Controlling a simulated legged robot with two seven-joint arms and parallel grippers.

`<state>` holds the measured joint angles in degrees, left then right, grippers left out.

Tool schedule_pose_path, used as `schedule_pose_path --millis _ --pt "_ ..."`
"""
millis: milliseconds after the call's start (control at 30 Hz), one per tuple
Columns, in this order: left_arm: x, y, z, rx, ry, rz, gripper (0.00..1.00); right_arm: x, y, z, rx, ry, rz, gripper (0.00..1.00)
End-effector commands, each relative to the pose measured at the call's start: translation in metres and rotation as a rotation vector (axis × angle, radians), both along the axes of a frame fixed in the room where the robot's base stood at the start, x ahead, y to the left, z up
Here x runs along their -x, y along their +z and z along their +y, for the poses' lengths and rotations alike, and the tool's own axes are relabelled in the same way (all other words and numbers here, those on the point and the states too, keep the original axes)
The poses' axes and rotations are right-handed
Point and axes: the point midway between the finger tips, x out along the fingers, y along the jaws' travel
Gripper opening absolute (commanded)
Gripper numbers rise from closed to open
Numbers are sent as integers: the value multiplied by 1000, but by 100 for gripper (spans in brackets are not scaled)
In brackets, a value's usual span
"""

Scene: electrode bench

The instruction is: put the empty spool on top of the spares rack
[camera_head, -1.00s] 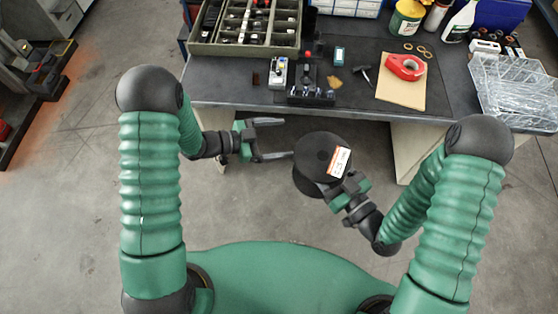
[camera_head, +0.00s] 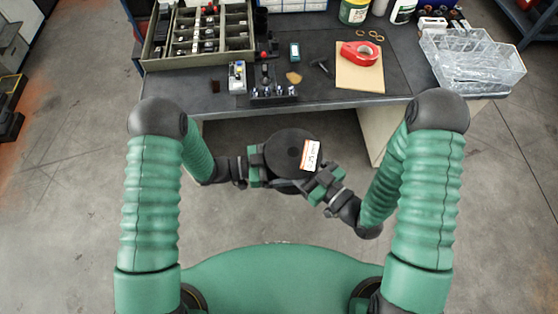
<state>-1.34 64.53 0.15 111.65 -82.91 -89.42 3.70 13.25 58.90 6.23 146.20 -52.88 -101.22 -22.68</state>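The empty spool (camera_head: 284,147) is a black flanged disc with a dark centre hole and a white and orange label. It is held up in front of the bench, over the floor. My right gripper (camera_head: 314,182) is shut on its lower right edge. My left gripper (camera_head: 264,166) is at the spool's left edge. Its fingertips are hidden by the spool, so I cannot tell whether they are closed on it. A blue rack or shelf (camera_head: 537,22) is partly visible at the upper right; I cannot tell whether it is the spares rack.
The dark bench (camera_head: 205,100) stands ahead. Several bottles stand at the back. Open floor lies on both sides.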

Motion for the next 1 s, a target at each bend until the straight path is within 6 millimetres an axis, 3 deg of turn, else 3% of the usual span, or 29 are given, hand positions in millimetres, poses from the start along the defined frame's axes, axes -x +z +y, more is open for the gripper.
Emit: schedule_pose_path --millis 267,933,967,1000 --pt "0 0 -2 0 0 0 87 0 1 0 -1 0 -1 0" --pt "-4 0 0 -3 10 -5 0 2 0 1 -3 4 4 0" --pt "-4 1 0 -2 10 -6 0 2 0 1 -4 4 5 62" --pt "-4 1 0 -2 10 -6 0 2 0 1 -4 4 5 67"
